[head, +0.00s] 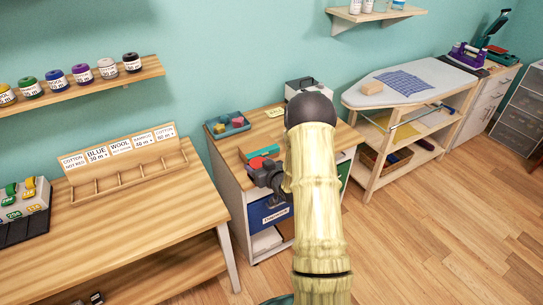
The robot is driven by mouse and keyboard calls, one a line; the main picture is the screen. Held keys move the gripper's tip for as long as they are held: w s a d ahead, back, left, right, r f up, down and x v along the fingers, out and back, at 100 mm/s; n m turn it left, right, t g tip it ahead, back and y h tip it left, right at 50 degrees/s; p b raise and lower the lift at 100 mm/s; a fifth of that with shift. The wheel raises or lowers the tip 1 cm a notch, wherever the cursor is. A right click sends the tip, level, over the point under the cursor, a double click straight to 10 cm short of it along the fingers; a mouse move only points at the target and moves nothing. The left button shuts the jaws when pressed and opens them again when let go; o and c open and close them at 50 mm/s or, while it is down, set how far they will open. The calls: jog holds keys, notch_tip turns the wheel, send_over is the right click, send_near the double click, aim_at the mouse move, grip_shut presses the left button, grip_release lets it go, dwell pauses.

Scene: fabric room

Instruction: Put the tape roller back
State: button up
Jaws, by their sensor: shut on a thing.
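My gripper (262,170) is at the front edge of the small cabinet's wooden top (265,130), left of my pale arm. It is shut on a small red thing (257,162), which I take to be the tape roller; its shape is too small and too covered to be sure. A teal and orange block-like thing (262,153) shows just behind it on or over the cabinet top. My arm hides part of the cabinet's right side.
A blue tray (222,131) with colored pieces sits at the cabinet's back left. A labelled blue drawer (268,212) is below. A wooden table (120,225) with a slotted rack (125,178) stands left. An ironing board (410,84) on a shelf unit stands right. Floor at right is clear.

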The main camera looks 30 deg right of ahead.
jog(key=s+a+f, duration=0.4)
jog(key=s+a, duration=0.1)
jog(key=a, duration=0.2)
jog(key=s+a+f+h, duration=0.1)
jog(key=s+a+f, duration=0.3)
jog(key=a, duration=0.4)
jog(key=shift+s+a+f+m, duration=0.2)
jog(key=shift+s+f+m, duration=0.15)
jog(key=shift+s, duration=0.1)
jog(key=shift+w, duration=0.1)
